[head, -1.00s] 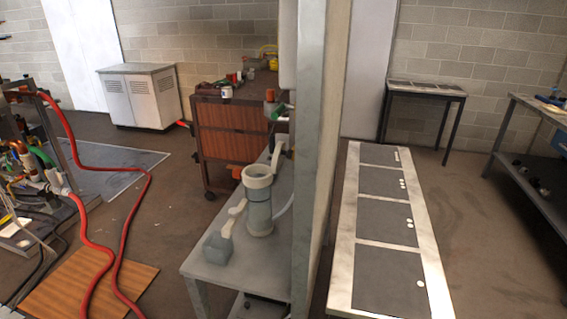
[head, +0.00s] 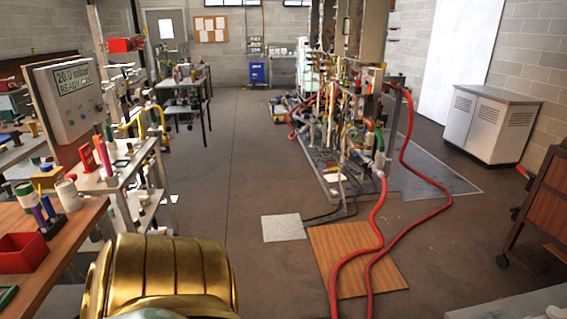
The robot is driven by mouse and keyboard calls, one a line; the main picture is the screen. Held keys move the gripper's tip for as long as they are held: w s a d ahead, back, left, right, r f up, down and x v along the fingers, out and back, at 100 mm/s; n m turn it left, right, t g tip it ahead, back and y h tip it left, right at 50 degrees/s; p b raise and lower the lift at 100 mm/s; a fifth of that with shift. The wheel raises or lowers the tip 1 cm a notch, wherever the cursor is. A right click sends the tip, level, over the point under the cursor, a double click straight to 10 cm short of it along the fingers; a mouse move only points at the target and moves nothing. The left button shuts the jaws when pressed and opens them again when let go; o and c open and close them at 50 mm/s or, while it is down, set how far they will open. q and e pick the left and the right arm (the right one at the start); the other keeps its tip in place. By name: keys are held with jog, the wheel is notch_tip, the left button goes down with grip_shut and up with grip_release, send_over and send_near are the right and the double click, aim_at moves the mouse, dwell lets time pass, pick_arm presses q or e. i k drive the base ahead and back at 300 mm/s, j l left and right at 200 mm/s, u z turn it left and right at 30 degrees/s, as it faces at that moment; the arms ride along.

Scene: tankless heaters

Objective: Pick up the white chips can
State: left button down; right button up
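I cannot make out a white chips can for certain in the head view. A small pale cylinder (head: 67,195) stands on the wooden bench (head: 68,246) at the left, but I cannot tell what it is. Neither my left gripper nor my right gripper is in view.
Red hoses (head: 377,232) run across the floor over a wooden board (head: 356,262). A pipe rig (head: 345,150) stands behind it. A white cabinet (head: 490,125) is against the right wall. A brown cart (head: 545,213) is at the right edge. The central aisle (head: 235,160) is clear.

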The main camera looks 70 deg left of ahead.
aim_at(66, 193)
jog(key=u, duration=3.55)
jog(key=z, duration=3.35)
jog(key=u, duration=0.65)
jog(key=i+j+u, duration=0.1)
jog(key=u, duration=0.35)
jog(key=i+j+u, duration=0.1)
jog(key=u, duration=0.35)
jog(key=i+j+u, duration=0.1)
jog(key=u, duration=0.35)
jog(key=i+u, duration=0.2)
jog(key=u, duration=0.2)
jog(key=i+u, duration=0.1)
jog(key=u, duration=0.35)
jog(key=i+l+u, duration=0.1)
jog(key=u, duration=0.35)
